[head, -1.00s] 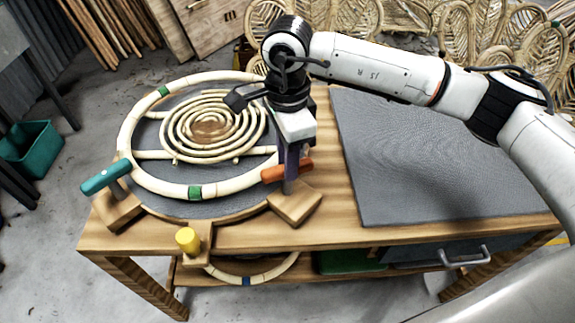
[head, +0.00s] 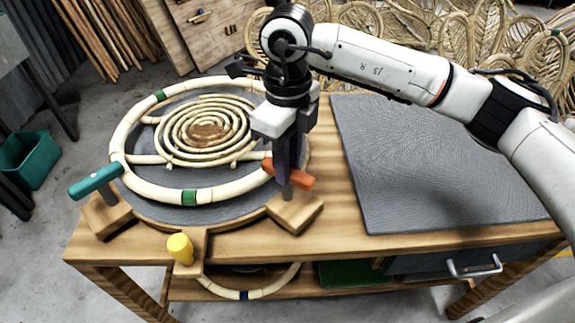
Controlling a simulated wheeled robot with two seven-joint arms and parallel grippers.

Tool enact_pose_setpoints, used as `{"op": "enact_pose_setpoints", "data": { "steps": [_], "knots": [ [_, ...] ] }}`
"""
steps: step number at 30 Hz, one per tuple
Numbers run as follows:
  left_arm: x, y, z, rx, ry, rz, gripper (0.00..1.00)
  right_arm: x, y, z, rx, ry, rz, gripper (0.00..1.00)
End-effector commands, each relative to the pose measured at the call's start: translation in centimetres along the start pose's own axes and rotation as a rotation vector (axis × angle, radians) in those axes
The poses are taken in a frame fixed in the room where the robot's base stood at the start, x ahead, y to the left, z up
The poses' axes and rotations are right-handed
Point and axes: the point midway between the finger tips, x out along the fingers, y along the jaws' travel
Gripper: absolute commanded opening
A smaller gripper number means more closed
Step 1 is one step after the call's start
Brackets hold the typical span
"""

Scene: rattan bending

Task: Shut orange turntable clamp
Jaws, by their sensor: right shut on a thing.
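The orange clamp handle (head: 296,179) sits on a metal post above a wooden block (head: 295,212) at the turntable's right front edge. Its bar slants down to the right, and its left end reaches the rattan ring. My right gripper (head: 286,168) points down and is shut on the orange handle; its fingers hide part of the bar. The grey turntable (head: 170,214) carries a large pale rattan ring (head: 150,189) with green bands and a coiled rattan spiral (head: 207,130). My left gripper is out of view.
A teal clamp (head: 96,180) stands at the left front of the turntable and a yellow knob (head: 180,248) at the front. A grey mat (head: 440,165) covers the bench's right side and is clear. A drawer handle (head: 474,266) sticks out below.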

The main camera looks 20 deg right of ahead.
Motion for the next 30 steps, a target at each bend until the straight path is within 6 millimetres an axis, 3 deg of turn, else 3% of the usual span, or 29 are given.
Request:
{"op": "enact_pose_setpoints", "data": {
  "steps": [12,28,29,30],
  "knots": [
    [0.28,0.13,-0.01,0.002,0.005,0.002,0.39,-0.17,-0.04,0.05,0.176,-0.002,-0.001,0.00],
    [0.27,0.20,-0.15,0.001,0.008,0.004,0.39,-0.22,-0.07,0.07,0.200,-0.004,0.000,0.00],
    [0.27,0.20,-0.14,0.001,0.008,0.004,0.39,-0.22,-0.07,0.07,0.200,-0.004,0.000,0.24],
    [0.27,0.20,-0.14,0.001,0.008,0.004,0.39,-0.21,-0.07,0.07,0.200,-0.004,-0.001,0.30]
  ]
}}
